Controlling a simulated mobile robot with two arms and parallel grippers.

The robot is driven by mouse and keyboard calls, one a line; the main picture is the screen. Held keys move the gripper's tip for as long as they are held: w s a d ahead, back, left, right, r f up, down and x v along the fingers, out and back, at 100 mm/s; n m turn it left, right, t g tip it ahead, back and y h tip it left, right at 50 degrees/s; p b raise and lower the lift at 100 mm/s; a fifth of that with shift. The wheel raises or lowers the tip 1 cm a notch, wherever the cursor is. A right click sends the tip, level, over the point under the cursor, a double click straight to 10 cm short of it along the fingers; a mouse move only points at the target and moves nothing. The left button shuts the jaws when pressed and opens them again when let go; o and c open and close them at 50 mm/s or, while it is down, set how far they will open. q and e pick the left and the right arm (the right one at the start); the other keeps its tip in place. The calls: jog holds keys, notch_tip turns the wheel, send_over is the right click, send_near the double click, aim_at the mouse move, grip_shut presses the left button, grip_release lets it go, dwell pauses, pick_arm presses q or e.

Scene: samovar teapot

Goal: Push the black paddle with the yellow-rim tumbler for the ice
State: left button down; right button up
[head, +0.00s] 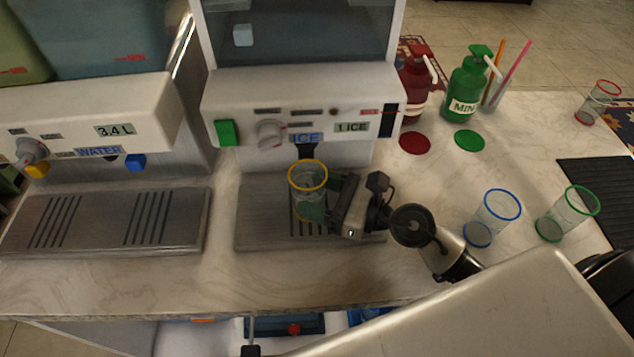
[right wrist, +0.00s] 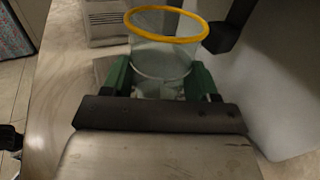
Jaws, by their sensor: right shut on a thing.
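The yellow-rim tumbler (head: 299,190) is clear and upright in front of the ice machine (head: 240,95). My right gripper (head: 321,197) comes in from the right and is shut on it. In the right wrist view, the tumbler (right wrist: 160,58) sits between the green fingers of my right gripper (right wrist: 163,85), yellow rim facing up. The black paddle (head: 304,152) shows in part under the ICE label, just behind the rim. I cannot tell whether tumbler and paddle touch. My left gripper cannot be made out.
A drip tray (head: 262,230) lies below the tumbler. The water machine (head: 90,125) stands to the left. A blue-rim tumbler (head: 493,216), a green-rim tumbler (head: 567,213) and a green MINT bottle (head: 466,92) stand to the right. The front counter strip (head: 180,284) is clear.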

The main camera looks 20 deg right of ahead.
jog(key=shift+s+a, duration=0.3)
jog(key=shift+s, duration=0.6)
jog(key=shift+s, duration=0.2)
jog(key=s+a, duration=0.1)
jog(key=s, duration=0.5)
jog(key=s+a, duration=0.1)
jog(key=s, duration=0.2)
jog(key=shift+s+a, duration=0.1)
jog(key=shift+a, duration=0.25)
